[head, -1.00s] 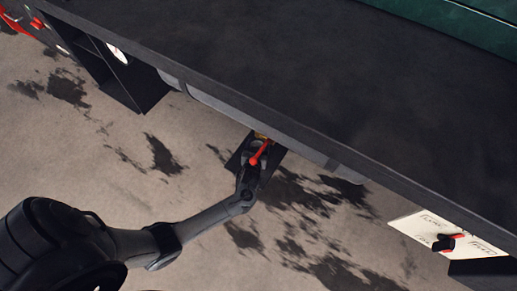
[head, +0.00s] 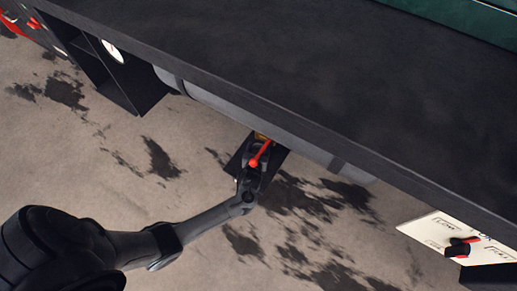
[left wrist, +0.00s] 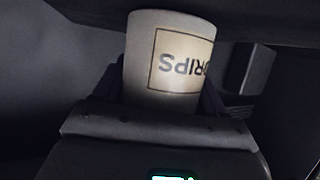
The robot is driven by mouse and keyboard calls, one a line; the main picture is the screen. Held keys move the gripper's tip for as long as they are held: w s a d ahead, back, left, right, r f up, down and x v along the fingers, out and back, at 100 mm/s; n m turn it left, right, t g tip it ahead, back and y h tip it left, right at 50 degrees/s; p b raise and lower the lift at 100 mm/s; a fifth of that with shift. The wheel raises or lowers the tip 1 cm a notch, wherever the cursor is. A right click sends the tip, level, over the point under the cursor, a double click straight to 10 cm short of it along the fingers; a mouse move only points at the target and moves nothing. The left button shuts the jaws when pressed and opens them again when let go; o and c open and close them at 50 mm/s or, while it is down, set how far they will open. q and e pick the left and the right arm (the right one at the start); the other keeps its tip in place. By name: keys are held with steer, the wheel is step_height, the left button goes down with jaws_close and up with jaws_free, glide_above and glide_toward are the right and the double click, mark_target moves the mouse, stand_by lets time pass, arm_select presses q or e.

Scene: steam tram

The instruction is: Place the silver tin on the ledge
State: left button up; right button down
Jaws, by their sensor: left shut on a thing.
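My left gripper (head: 250,180) is below the front edge of a broad dark ledge-like surface (head: 310,85) in the head view. In the left wrist view a pale grey, silver-looking tin (left wrist: 165,60) with a cream label reading "DRIPS", upside down in the picture, stands between the fingers. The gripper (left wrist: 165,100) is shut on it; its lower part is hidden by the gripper. I cannot make out the tin in the head view. I cannot tell for sure which surface is the ledge. My right gripper is not in view.
A red lever (head: 260,153) shows right by the left gripper. A cream panel with a black and red knob (head: 460,246) is at lower right. A dark box with a white gauge (head: 111,50) is at upper left. The stained floor (head: 120,190) looks clear.

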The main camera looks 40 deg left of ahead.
arm_select(q)
steer(key=shift+f, duration=0.2)
steer(key=o, duration=1.1)
steer(key=shift+c, duration=0.2)
